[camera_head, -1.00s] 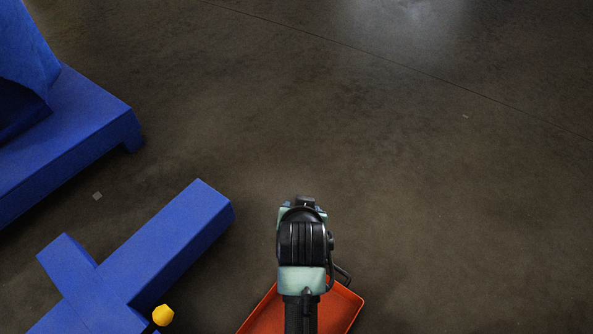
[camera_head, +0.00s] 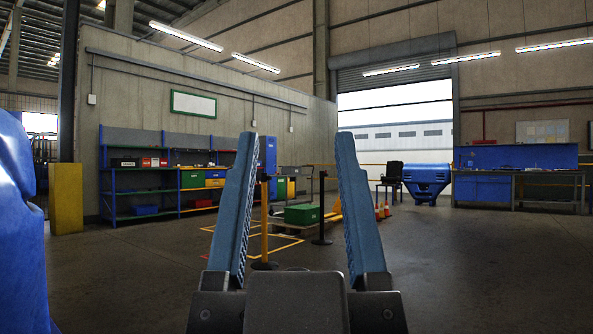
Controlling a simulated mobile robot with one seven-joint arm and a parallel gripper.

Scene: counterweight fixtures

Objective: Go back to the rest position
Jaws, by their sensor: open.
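My gripper (camera_head: 297,140) fills the middle of the head view, close to the camera. Its two blue ribbed fingers stand up and are spread wide apart. Only background shows between them, so it is open and empty. The dark grey gripper body is at the bottom centre. The rest of the arm is out of sight.
A large blue object (camera_head: 18,230) stands close at the left edge, partly cut off. Far off are a blue shelf with bins (camera_head: 140,190), a yellow post (camera_head: 66,198), a green crate (camera_head: 302,214), a black chair (camera_head: 391,178) and a blue workbench (camera_head: 483,188). The floor (camera_head: 480,265) at right is clear.

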